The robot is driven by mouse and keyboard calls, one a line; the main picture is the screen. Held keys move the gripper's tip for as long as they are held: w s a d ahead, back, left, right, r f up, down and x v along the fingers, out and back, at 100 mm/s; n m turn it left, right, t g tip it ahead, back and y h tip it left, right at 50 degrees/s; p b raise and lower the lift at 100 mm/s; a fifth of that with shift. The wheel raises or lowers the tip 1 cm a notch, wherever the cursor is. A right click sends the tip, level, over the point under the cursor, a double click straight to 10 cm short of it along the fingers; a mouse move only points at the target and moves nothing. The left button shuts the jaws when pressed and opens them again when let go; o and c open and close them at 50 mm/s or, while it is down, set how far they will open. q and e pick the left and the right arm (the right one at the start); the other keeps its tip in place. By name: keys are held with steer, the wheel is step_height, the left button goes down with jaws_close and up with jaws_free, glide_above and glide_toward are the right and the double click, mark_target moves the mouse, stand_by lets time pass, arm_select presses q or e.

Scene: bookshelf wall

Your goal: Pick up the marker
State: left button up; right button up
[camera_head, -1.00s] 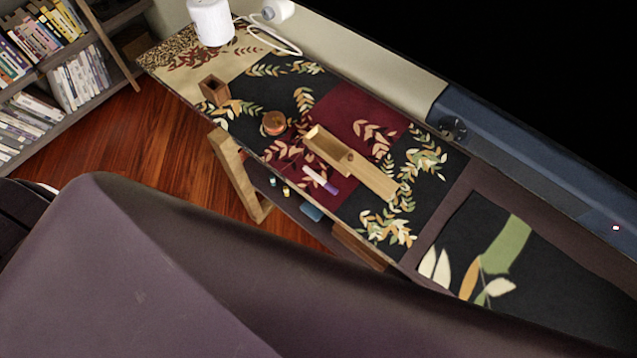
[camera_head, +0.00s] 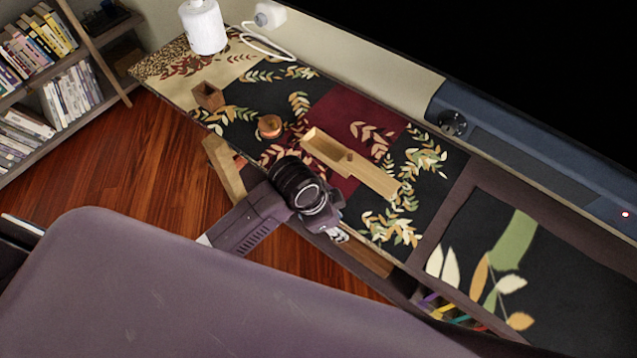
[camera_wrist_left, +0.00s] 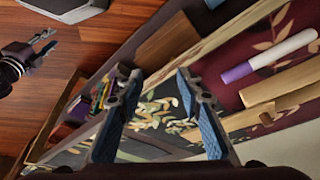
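The marker (camera_wrist_left: 270,56), white with a purple cap, lies on the dark red tabletop at the upper right of the left wrist view. In the head view it is hidden behind my left wrist and gripper. My left gripper (camera_wrist_left: 160,80) is open, with two blue-padded fingers spread apart and nothing between them. The marker lies to the right of the fingers, apart from them. In the head view the left gripper (camera_head: 338,234) is at the table's near edge. A dark gripper, apparently my right one (camera_wrist_left: 45,42), shows small at the left of the wrist view.
A long wooden tray (camera_head: 375,177) lies just beyond my left gripper. A round orange-brown container (camera_head: 269,127) and a wooden cup (camera_head: 209,96) stand farther left. A white cylinder (camera_head: 203,28) is at the far end. Several coloured items (camera_head: 445,309) sit below the table edge.

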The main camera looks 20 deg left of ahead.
arm_select(q)
steer(key=w+m, duration=0.1)
steer(key=m, duration=0.1)
steer(key=w+r+m, duration=0.1)
steer(key=w, duration=0.1)
steer(key=w+r+m+g, duration=0.1)
steer(key=w+m, duration=0.1)
steer(key=shift+d+r+m+y, duration=0.2)
steer(key=shift+d+m+y, duration=0.1)
steer(key=w+a+r+m+y, duration=0.1)
steer(key=a, duration=0.1)
steer(key=w+a+r+m, duration=0.2)
steer(key=w+a+r+m+g+y, duration=0.1)
steer(key=w+a+m, duration=0.1)
steer(key=shift+w+a+r+y, duration=0.2)
steer(key=shift+w+r+y, duration=0.05)
steer(key=shift+y, duration=0.05)
steer(key=shift+w+a+f, duration=0.1)
steer(key=shift+a+f, duration=0.1)
steer(key=shift+f, duration=1.75)
steer(key=shift+w+a+f, duration=0.1)
steer(key=shift+a+f, duration=0.05)
steer(key=shift+f, duration=1.75)
jaws_close()
